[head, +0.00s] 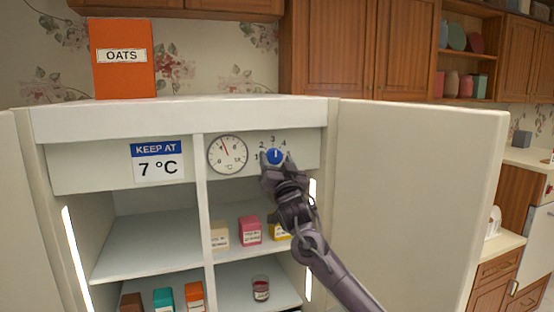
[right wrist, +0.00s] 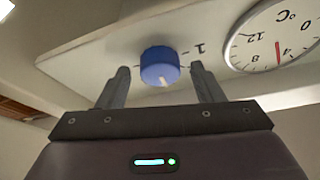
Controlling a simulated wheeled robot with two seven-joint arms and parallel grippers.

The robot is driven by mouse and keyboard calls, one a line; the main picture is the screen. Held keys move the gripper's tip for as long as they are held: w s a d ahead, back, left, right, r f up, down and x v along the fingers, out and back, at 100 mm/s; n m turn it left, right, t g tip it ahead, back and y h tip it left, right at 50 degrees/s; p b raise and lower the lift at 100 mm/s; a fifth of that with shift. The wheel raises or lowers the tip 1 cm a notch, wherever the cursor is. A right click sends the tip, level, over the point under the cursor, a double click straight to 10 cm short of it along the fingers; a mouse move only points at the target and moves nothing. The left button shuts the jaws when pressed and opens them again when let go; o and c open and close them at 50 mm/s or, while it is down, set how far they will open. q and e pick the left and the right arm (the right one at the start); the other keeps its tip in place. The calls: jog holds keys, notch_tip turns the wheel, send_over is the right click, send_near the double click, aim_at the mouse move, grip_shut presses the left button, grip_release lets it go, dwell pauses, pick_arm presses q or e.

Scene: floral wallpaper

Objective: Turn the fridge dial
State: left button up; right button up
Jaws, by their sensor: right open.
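The blue fridge dial (head: 275,156) sits on the panel at the top of the open fridge, with numbers around it. It has a white pointer mark that appears near the 3 in the head view. My right gripper (head: 274,164) is at the dial. In the right wrist view the dial (right wrist: 160,67) lies between the two open fingers (right wrist: 160,82), with a gap on each side. The thermometer gauge (head: 228,155) left of the dial has a red needle pointing up and slightly left, between 4 and 8. A sign (head: 158,161) reads "KEEP AT 7 °C". My left gripper is not in view.
The right fridge door (head: 420,190) stands open beside my right arm. Shelves hold small boxes (head: 250,230) and a jar (head: 261,288). An orange oats box (head: 123,58) stands on top of the fridge.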

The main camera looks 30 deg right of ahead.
jog(key=shift+c, duration=0.4)
jog(key=c, duration=0.9)
jog(key=shift+d+f+n+t+y+b, duration=0.15)
jog(key=shift+n+t+y+b, duration=0.15)
jog(key=shift+n+y+b, duration=0.85)
jog(key=n, duration=0.3)
jog(key=shift+s+b, duration=0.1)
jog(key=shift+b, duration=0.2)
jog(key=n+y+b, duration=0.1)
jog(key=n+y, duration=0.1)
jog(key=n, duration=0.1)
jog(key=shift+n+t, duration=0.25)
jog(key=shift+t, duration=0.05)
jog(key=shift+d+r+n+y, duration=0.1)
jog(key=shift+n+y, duration=0.55)
jog(key=shift+n, duration=0.35)
jog(key=shift+d+r+n+y, duration=0.1)
jog(key=shift+n+y, duration=0.5)
jog(key=shift+n, duration=0.4)
